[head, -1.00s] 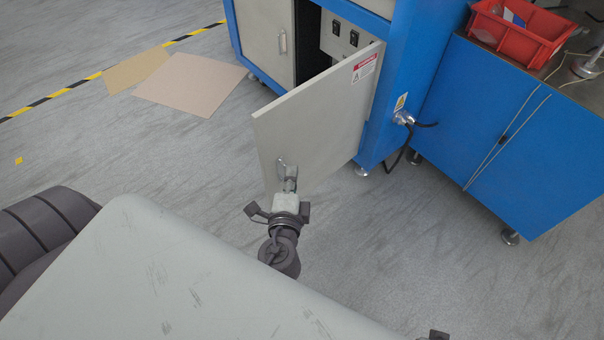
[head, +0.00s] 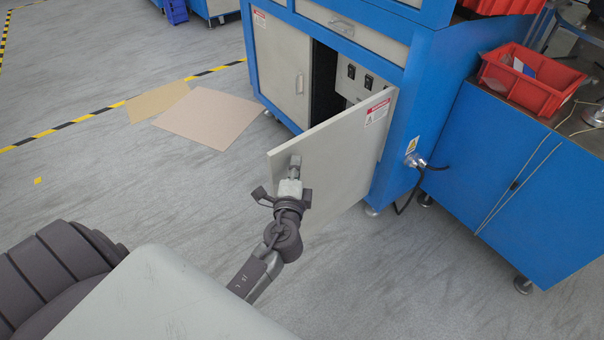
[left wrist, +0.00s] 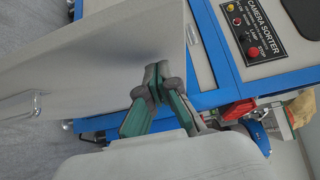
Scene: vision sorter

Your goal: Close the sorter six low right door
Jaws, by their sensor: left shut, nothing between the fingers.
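The low right door (head: 345,140) of the blue sorter (head: 405,120) stands partly open, hinged at its right side. Its free left edge swings out towards me, and a dark gap shows behind it. A red-and-white warning label (head: 377,112) is near its upper right corner. My left gripper (head: 294,163) is shut and empty, in front of the door's outer face near the free edge. I cannot tell whether it touches the door. In the left wrist view the left fingertips (left wrist: 157,76) are together over a grey panel. My right gripper is not in view.
The closed left door (head: 282,68) is beside the opening. Black switches (head: 360,76) show inside. A blue cabinet (head: 525,190) with a red bin (head: 532,78) stands at right; a black cable (head: 408,197) hangs between. Flat boards (head: 208,117) lie on the floor at left.

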